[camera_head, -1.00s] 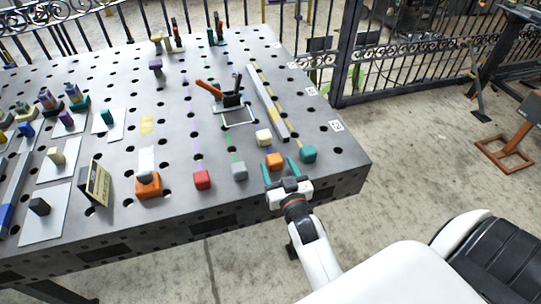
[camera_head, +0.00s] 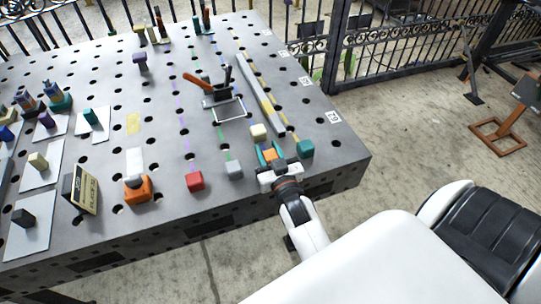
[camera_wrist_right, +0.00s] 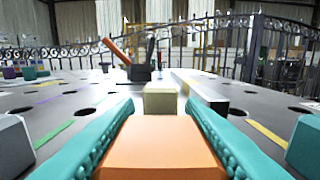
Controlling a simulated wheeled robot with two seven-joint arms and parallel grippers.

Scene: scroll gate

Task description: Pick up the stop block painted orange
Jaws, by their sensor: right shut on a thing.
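The orange stop block (camera_head: 269,155) is near the front right of the perforated metal table. My right gripper (camera_head: 270,156) is shut on it, with a teal finger along each side. In the right wrist view the orange block (camera_wrist_right: 160,148) fills the space between the fingers. I cannot tell whether the block touches the table. My left gripper is not in view.
A cream block (camera_head: 259,132) stands just behind the orange one, a teal block (camera_head: 305,149) to its right, a grey block (camera_head: 234,170) and a red block (camera_head: 195,181) to its left. A long metal bar (camera_head: 262,95) and a toggle clamp (camera_head: 217,88) lie farther back.

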